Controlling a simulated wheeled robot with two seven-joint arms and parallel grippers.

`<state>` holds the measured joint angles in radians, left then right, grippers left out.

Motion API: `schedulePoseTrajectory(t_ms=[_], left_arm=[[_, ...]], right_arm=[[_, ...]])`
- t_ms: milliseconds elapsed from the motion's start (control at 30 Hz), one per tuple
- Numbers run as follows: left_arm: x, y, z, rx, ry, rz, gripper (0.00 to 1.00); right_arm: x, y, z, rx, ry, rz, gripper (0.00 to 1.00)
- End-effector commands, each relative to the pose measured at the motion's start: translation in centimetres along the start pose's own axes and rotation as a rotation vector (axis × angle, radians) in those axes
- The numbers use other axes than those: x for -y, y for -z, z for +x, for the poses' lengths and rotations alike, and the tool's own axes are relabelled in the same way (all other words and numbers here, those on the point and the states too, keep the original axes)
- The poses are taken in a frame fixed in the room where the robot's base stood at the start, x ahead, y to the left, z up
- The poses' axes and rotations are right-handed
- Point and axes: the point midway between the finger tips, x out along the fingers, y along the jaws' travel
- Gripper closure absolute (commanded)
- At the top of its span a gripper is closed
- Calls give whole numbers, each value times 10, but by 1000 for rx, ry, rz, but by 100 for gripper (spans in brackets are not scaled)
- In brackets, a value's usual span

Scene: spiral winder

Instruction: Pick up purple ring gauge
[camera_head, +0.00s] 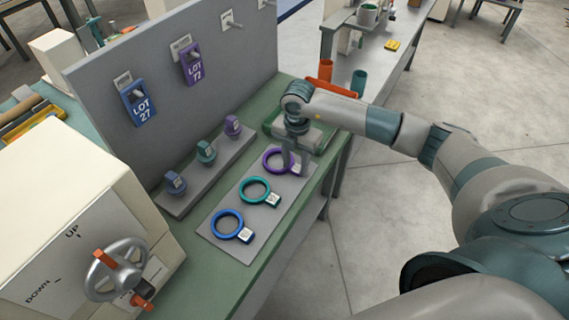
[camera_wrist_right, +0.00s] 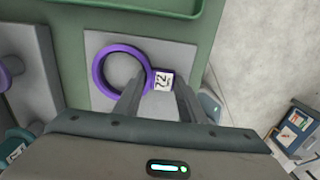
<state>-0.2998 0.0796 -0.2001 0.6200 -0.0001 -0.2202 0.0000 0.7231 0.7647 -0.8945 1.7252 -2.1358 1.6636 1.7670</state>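The purple ring gauge (camera_head: 265,160) lies flat at the far end of a grey board, partly hidden by my right gripper (camera_head: 290,160). In the right wrist view the purple ring (camera_wrist_right: 97,72) has a small square tag marked 72 (camera_wrist_right: 163,79) on its right side. My right gripper (camera_wrist_right: 162,90) points down at this tag end. Its two fingers are apart, with the tag showing between the tips; I cannot tell whether they touch it. My left gripper is not in view.
A teal ring gauge (camera_head: 243,190) and a blue ring gauge (camera_head: 215,222) lie nearer on the board (camera_head: 227,252). A rack (camera_head: 185,204) with several small gauges stands to the left. A green tray (camera_head: 321,148) lies behind. A handwheel machine (camera_head: 70,225) stands at front left.

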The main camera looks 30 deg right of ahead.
Motion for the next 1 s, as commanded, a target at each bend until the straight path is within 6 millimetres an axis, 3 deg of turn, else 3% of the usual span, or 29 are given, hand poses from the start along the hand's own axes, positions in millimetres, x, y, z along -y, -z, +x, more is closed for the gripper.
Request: schedulePoseTrajectory(t_ms=[467, 733, 1000], left_arm=[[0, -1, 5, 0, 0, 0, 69], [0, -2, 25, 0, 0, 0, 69], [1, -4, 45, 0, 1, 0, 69]], right_arm=[[-1, 0, -7, 0, -3, 0, 91], [0, -2, -41, 3, -5, -1, 91], [56, -7, -70, 4, -1, 1, 91]])
